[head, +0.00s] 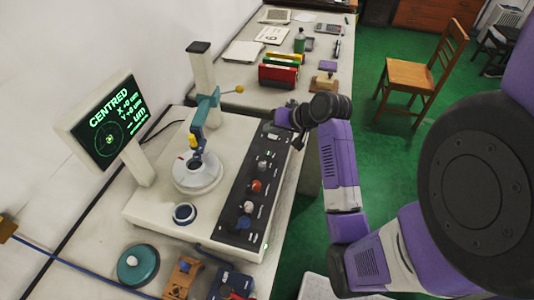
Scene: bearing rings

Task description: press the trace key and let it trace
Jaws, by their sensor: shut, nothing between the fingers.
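The roundness tester (155,208) is a pale machine with a dark control panel (230,213) along its right side. The panel carries a white knob (262,165), a red button (257,186), another white knob (248,207) and a blue one (243,223); labels are too small to read, so I cannot tell which is the trace key. A ring (197,168) sits on the round turntable (208,184) under the teal probe arm (202,110). The tilted screen (105,122) reads CENTRED, X +0 um, Y +0 um. My gripper (298,142) is shut and empty beside the panel's far end.
A teal round object (138,264), an orange-brown block (181,277) and a dark blue item (232,283) lie at the near edge. Red, yellow and green binders (279,74) stand on the far bench. A wooden chair (424,75) stands on the green floor at right.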

